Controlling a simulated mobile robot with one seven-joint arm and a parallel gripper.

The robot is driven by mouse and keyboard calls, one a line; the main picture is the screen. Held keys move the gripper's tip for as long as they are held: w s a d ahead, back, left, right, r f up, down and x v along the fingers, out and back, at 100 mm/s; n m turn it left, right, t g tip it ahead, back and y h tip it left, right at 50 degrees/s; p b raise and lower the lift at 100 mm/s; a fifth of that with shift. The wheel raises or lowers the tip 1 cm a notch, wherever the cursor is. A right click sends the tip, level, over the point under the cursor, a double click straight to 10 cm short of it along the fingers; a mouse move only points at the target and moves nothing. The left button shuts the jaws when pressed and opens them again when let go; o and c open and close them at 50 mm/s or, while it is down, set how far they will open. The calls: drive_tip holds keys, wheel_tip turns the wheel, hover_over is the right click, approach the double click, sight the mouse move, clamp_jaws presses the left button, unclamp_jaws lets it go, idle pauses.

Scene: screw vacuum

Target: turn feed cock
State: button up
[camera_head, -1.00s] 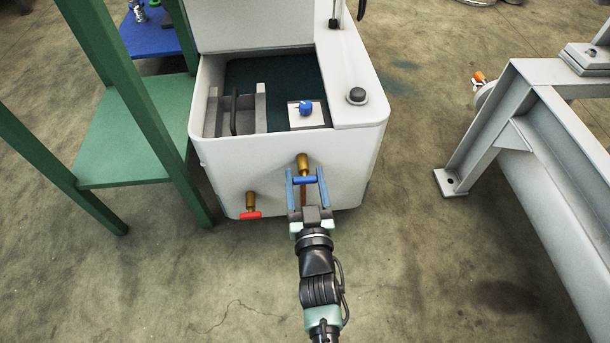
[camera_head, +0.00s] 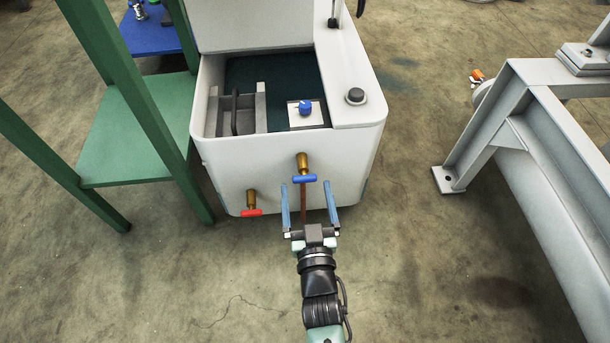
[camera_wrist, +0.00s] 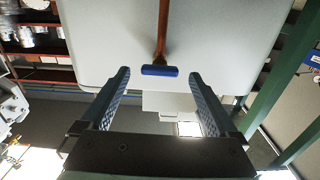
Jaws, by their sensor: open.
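A brass cock with a blue bar handle (camera_head: 304,178) sticks out from the front wall of the white machine (camera_head: 345,155). Its handle lies crosswise, left to right. A copper pipe (camera_head: 303,200) runs down below it. A second cock with a red bar handle (camera_head: 251,212) sits lower and to the left. My gripper (camera_head: 308,184) is open and empty, just in front of the blue handle and a little below it. In the wrist view the blue handle (camera_wrist: 159,71) shows centred beyond the two spread blue fingers, apart from both. The red cock is not clear there.
A green frame with a shelf (camera_head: 130,130) stands close on the left of the machine. A grey steel stand (camera_head: 500,130) is at the right. The machine's open top holds a blue knob (camera_head: 305,107). The floor in front is clear.

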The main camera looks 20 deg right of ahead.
drive_tip(key=p+v, duration=0.3)
drive_tip(key=v, duration=0.6)
drive_tip(key=shift+r, duration=0.1)
